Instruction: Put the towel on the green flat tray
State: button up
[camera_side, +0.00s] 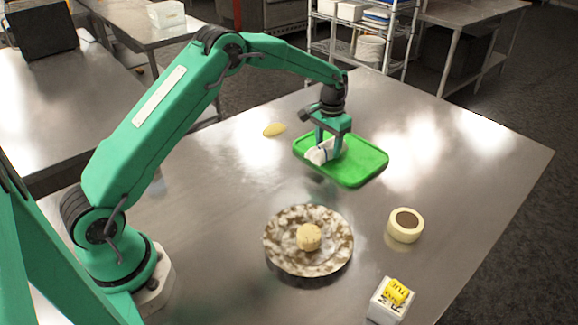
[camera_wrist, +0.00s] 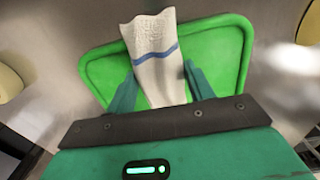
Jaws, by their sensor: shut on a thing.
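The towel (camera_wrist: 154,58) is white with a blue stripe. In the wrist view it lies between the fingers of my gripper (camera_wrist: 160,85) and extends out past them. In the side view my gripper (camera_side: 327,140) is shut on the towel (camera_side: 318,154) over the left part of the green flat tray (camera_side: 365,165). The tray lies on the metal table and also fills much of the wrist view (camera_wrist: 225,45). The fingers hide part of the towel. I cannot tell whether the towel touches the tray.
A mottled plate (camera_side: 283,253) holds a small round tan item (camera_side: 308,237). A tape roll (camera_side: 404,225) and a white box with yellow pieces (camera_side: 390,300) stand at the front right. A yellow oval item (camera_side: 274,130) lies left of the tray. The table's right side is clear.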

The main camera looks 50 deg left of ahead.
aim_at(328, 143)
jog(key=shift+f, duration=1.05)
jog(key=shift+f, duration=0.15)
jog(key=o, duration=1)
notch_tip(328, 143, up, 12)
jog(key=shift+r, duration=0.2)
